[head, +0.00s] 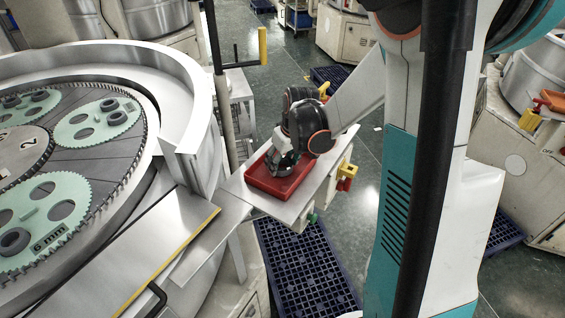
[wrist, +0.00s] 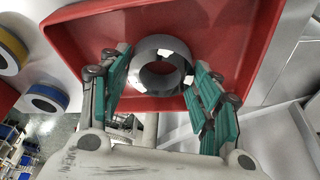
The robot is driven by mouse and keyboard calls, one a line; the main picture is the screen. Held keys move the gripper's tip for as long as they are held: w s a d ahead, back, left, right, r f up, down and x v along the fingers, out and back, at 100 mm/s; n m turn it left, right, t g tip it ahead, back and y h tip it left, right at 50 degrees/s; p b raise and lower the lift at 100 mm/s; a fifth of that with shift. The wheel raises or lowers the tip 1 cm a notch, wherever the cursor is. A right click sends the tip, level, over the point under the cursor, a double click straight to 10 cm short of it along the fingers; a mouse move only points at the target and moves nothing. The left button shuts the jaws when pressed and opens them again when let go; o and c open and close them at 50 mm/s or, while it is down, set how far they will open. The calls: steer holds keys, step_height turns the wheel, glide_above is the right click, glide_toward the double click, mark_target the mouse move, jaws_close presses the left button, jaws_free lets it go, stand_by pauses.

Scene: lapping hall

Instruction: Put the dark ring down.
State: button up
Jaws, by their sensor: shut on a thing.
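The dark ring (wrist: 165,44) shows in the wrist view between the green pads of my gripper (wrist: 158,68), which is shut on it. Behind it is the floor of the red tray (wrist: 240,83). I cannot tell whether the ring touches that floor. In the head view my gripper (head: 284,163) points down into the red tray (head: 262,186), which sits on a grey side shelf (head: 232,187). The ring is hidden by my gripper and wrist there.
A round lapping machine (head: 178,80) with green carriers (head: 75,128) and several dark rings stands at left. A post with a yellow handle (head: 262,46) rises behind the tray. Yellow and red knobs (head: 346,175) sit on the shelf's right side. A blue floor grate (head: 300,262) lies below.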

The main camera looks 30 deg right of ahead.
steer(key=shift+f, duration=0.3)
steer(key=o, duration=1.1)
steer(key=shift+o, duration=0.2)
steer(key=p+v, duration=0.2)
steer(key=v, duration=1)
steer(key=shift+r, duration=0.15)
